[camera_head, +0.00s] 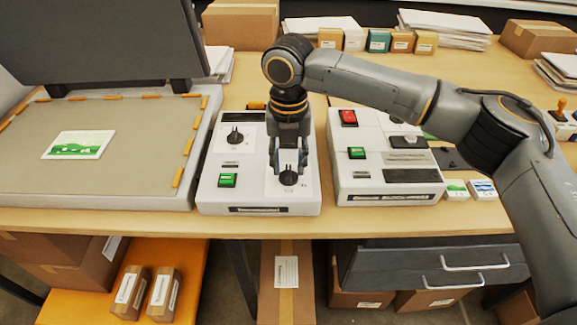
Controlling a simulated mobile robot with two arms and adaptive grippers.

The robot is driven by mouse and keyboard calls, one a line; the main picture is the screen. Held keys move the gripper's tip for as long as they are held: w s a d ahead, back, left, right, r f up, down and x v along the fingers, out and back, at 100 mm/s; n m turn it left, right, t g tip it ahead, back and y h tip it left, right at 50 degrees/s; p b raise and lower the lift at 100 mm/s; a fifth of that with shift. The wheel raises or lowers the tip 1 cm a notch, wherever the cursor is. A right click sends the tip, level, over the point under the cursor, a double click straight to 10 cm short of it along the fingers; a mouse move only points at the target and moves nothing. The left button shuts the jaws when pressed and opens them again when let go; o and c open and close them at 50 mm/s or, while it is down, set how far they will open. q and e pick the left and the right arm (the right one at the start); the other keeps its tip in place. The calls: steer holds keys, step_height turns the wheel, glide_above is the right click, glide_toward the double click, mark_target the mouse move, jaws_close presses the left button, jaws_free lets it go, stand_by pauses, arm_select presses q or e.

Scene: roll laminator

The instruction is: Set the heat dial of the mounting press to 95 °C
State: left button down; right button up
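The mounting press stands at the left with its dark lid (105,45) raised above a beige bed (110,175). A white control box (215,190) sits beside it, with a black dial at the upper left (235,136), a second black dial (288,179) at the lower right and a green switch (227,181). Their labels and scales are too small to read. My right gripper (288,168) points down over the lower right dial, its fingers apart on either side just above or around the knob. I cannot tell whether they touch it. My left gripper is out of view.
A second white unit (388,190) with a red switch (348,117) and a green switch stands close on the right. A printed card (78,145) lies on the press bed. Boxes (240,22) and paper stacks line the back. Drawers (440,265) are below the table.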

mark_target(288, 174)
steer(key=shift+f, duration=1.25)
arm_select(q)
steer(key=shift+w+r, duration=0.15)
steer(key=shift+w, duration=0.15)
arm_select(e)
jaws_close()
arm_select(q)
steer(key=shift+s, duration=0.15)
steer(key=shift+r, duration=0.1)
arm_select(e)
steer(key=shift+r, duration=0.1)
